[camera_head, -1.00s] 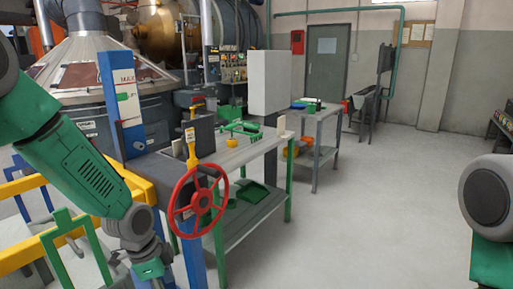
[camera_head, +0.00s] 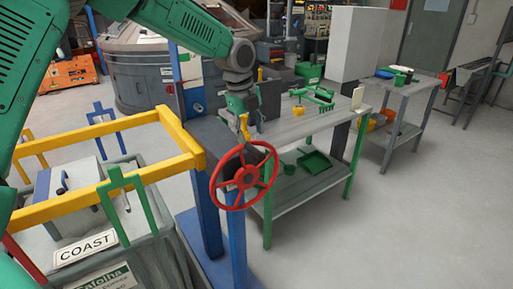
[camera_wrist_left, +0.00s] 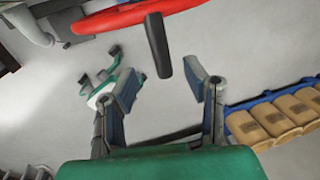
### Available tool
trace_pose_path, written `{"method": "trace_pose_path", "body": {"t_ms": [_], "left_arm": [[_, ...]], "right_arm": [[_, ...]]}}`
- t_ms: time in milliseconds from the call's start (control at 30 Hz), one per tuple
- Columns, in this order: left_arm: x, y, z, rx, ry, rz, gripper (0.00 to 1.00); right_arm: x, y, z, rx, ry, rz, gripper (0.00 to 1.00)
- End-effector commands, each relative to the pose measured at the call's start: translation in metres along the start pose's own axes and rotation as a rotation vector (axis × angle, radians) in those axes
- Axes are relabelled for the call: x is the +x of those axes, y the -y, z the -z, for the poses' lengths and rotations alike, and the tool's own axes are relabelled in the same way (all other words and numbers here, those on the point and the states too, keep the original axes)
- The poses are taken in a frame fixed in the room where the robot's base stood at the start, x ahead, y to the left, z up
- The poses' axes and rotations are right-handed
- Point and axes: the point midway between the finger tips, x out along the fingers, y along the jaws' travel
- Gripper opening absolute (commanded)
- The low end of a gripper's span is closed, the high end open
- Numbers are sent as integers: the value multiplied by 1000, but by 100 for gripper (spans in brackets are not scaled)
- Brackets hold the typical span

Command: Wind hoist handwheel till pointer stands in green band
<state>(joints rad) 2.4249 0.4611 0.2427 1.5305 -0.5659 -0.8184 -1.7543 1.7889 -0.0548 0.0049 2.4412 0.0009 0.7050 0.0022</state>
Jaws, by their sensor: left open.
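The red handwheel (camera_head: 246,178) stands on the blue hoist post (camera_head: 203,210) in the head view. Its rim also crosses the top of the left wrist view (camera_wrist_left: 120,14). A dark crank handle (camera_wrist_left: 158,45) sticks out from the wheel, ahead of and between my left fingertips. My left gripper (camera_head: 241,122) is above and behind the wheel's top, small and partly hidden. In the left wrist view its fingers (camera_wrist_left: 165,88) are apart with nothing between them. The white scale plate (camera_head: 190,67) is mostly covered by my arm; its pointer and green band cannot be made out.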

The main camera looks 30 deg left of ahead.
Motion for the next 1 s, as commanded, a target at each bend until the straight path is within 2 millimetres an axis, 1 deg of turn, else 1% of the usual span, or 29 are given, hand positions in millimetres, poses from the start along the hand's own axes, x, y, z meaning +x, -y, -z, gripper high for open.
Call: {"method": "trace_pose_path", "body": {"t_ms": [33, 100, 200, 300, 500, 733, 767, 800, 867, 1000], "left_arm": [[11, -1, 1, 1, -1, -4, 41], [24, -1, 1, 0, -1, -3, 41], [39, -1, 2, 0, 0, -1, 41], [50, 0, 3, 0, 1, 0, 41], [61, 0, 2, 0, 1, 1, 41], [62, -1, 1, -1, 0, 2, 41], [62, -1, 1, -1, 0, 2, 34], [62, -1, 1, -1, 0, 2, 20], [62, -1, 1, -1, 0, 2, 0], [62, -1, 0, -1, 0, 2, 0]], "right_arm": [[-2, 0, 0, 0, -1, 0, 52], [-3, 0, 1, 0, -1, 0, 52], [-5, 0, 1, 0, -1, 0, 52], [-6, 0, 1, 0, -1, 0, 52], [-7, 0, 1, 0, -1, 0, 52], [-7, 0, 1, 0, -1, 0, 52], [-7, 0, 1, 0, -1, 0, 52], [-7, 0, 1, 0, -1, 0, 52], [-7, 0, 1, 0, -1, 0, 52], [-7, 0, 1, 0, -1, 0, 52]]}}
